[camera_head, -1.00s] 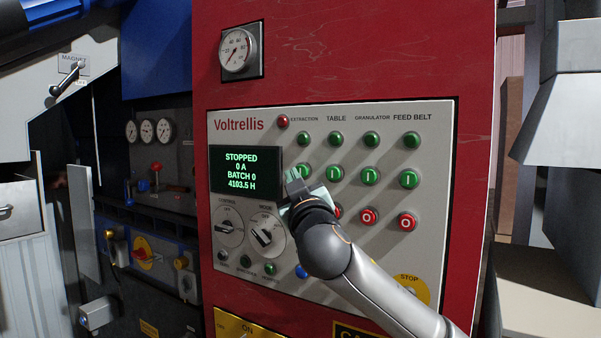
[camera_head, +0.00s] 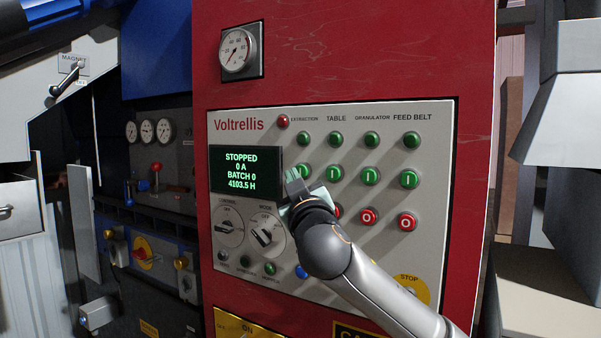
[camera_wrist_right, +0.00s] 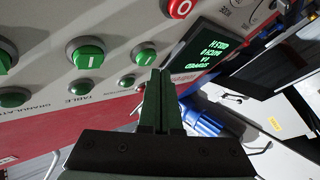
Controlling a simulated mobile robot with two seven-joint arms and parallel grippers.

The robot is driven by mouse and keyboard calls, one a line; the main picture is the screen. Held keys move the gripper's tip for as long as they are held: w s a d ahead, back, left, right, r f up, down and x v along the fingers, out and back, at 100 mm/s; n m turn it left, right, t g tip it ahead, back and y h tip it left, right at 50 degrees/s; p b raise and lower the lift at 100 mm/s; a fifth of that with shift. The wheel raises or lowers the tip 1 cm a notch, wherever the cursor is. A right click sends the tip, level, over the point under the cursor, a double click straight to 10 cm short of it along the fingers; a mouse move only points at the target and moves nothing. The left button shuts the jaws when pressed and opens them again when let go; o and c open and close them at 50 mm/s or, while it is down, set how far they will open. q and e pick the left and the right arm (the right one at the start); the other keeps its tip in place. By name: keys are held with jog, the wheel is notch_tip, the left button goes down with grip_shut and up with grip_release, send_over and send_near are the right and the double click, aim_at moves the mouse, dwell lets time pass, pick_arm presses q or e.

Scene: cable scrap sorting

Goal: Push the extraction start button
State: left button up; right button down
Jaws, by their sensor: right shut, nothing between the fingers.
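The extraction start button (camera_head: 304,170) is a green push button, leftmost in its row on the grey Voltrellis panel (camera_head: 430,250). My right gripper (camera_head: 293,178) is shut and empty, its fingertips at this button's lower left in the head view and partly covering it. In the right wrist view the gripper (camera_wrist_right: 158,74) overlaps the edge of the button (camera_wrist_right: 146,57). I cannot tell whether the tips touch it. The display (camera_head: 245,173) reads STOPPED, 0 A, BATCH 0. My left gripper is not in view.
The table start button (camera_head: 335,174) is close on the right. Red stop buttons (camera_head: 408,222) sit below, some hidden by my right arm. Two rotary selectors (camera_head: 266,235) are at lower left. A yellow-backed STOP control (camera_head: 408,283) is at lower right, partly behind my arm.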

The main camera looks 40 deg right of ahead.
dwell(0.4)
jog(key=shift+w+d, duration=0.15)
jog(key=shift+d, duration=0.25)
jog(key=shift+w+d, duration=0.15)
jog(key=shift+d, duration=0.3)
dwell(0.8)
jog(key=shift+a, duration=0.15)
jog(key=shift+s+a, duration=0.3)
jog(key=shift+a, duration=0.35)
jog(key=shift+a, duration=0.1)
jog(key=a, duration=0.1)
jog(key=s+a, duration=0.1)
jog(key=a, duration=0.1)
jog(key=s+a, duration=0.1)
jog(key=shift+a, duration=0.25)
dwell(0.7)
